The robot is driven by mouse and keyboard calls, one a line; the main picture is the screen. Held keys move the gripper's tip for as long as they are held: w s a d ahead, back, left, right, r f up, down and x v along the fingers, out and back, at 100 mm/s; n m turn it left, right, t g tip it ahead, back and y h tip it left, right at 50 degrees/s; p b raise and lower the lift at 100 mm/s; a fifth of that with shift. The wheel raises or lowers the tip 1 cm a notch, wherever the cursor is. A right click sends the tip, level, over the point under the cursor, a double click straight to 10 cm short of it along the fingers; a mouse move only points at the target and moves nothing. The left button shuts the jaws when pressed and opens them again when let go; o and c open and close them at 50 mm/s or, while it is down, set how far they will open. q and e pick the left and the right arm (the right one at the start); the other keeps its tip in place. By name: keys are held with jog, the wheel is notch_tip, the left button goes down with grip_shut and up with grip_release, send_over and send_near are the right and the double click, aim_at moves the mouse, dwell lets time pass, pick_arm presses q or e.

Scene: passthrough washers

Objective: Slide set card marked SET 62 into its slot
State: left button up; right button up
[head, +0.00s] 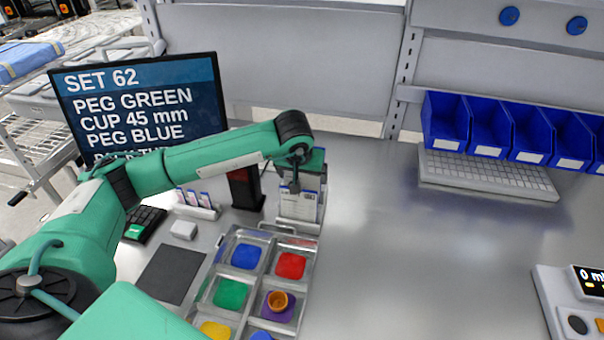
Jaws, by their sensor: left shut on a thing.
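My left gripper (296,183) points down over a metal card holder (309,224) right of the middle of the picture. It is shut on a white card with dark print (298,203), which stands upright at the holder. The print is too small to read, so I cannot tell its set number. I also cannot tell how deep the card sits in the slot, as the gripper and wrist hide its upper part. My right gripper is not in view.
A screen (140,100) reads SET 62. A rack of small cards (196,207) and a black post (245,188) stand left of the holder.

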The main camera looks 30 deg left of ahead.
pick_arm(q)
jog(key=shift+f, duration=0.2)
jog(key=o, duration=0.6)
jog(key=shift+o, duration=0.2)
jog(key=shift+r+p, duration=0.9)
jog(key=shift+r, duration=2.05)
jog(key=shift+r+p, duration=0.5)
jog(key=shift+r, duration=1.1)
